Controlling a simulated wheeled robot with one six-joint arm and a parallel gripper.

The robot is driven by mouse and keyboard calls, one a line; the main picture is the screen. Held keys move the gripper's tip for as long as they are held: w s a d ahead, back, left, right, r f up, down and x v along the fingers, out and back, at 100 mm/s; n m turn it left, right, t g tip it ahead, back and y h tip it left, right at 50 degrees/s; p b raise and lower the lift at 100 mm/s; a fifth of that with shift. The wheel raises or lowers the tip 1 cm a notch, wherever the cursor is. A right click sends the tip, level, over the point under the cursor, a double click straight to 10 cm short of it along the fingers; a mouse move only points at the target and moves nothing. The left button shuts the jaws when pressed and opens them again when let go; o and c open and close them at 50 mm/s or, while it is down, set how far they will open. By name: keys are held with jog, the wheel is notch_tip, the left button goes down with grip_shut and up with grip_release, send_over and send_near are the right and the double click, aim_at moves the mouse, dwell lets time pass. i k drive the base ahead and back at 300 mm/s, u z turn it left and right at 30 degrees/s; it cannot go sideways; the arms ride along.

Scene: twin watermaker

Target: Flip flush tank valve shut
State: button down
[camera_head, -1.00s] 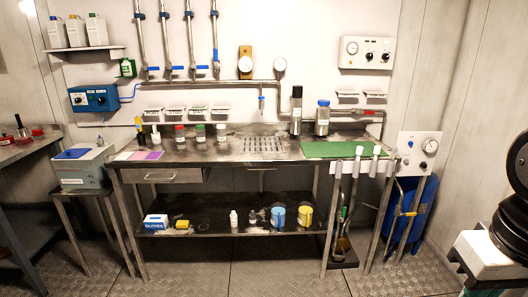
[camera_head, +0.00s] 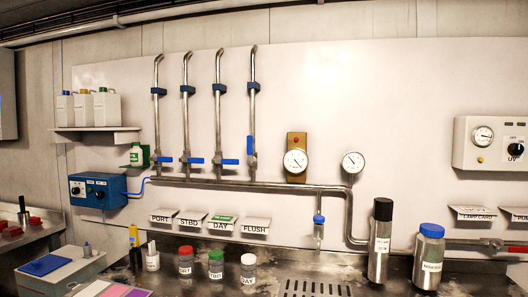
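Four vertical pipes with blue-handled valves rise from a horizontal pipe on the white wall panel. The rightmost valve (camera_head: 252,146) has its blue handle upright, in line with its pipe; the FLUSH label (camera_head: 256,226) hangs below it. The other three handles lie crosswise: the first (camera_head: 162,159), second (camera_head: 194,160) and third (camera_head: 229,162). Their labels read PORT (camera_head: 162,216), STBD (camera_head: 190,221) and DAY (camera_head: 222,223). My gripper is not in view.
Two gauges (camera_head: 296,161) (camera_head: 353,162) sit right of the valves. A blue control box (camera_head: 98,190) is at left. Jars (camera_head: 186,264), a black-capped cylinder (camera_head: 380,240) and a blue-capped cylinder (camera_head: 428,258) stand on the bench below. The wall before the valves is clear.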

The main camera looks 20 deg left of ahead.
aim_at(249, 138)
jog(key=i, duration=0.7)
jog(key=u, duration=1.2)
jog(key=k, duration=0.65)
jog(key=u, duration=0.85)
jog(key=i, duration=1.55)
jog(key=z, duration=0.75)
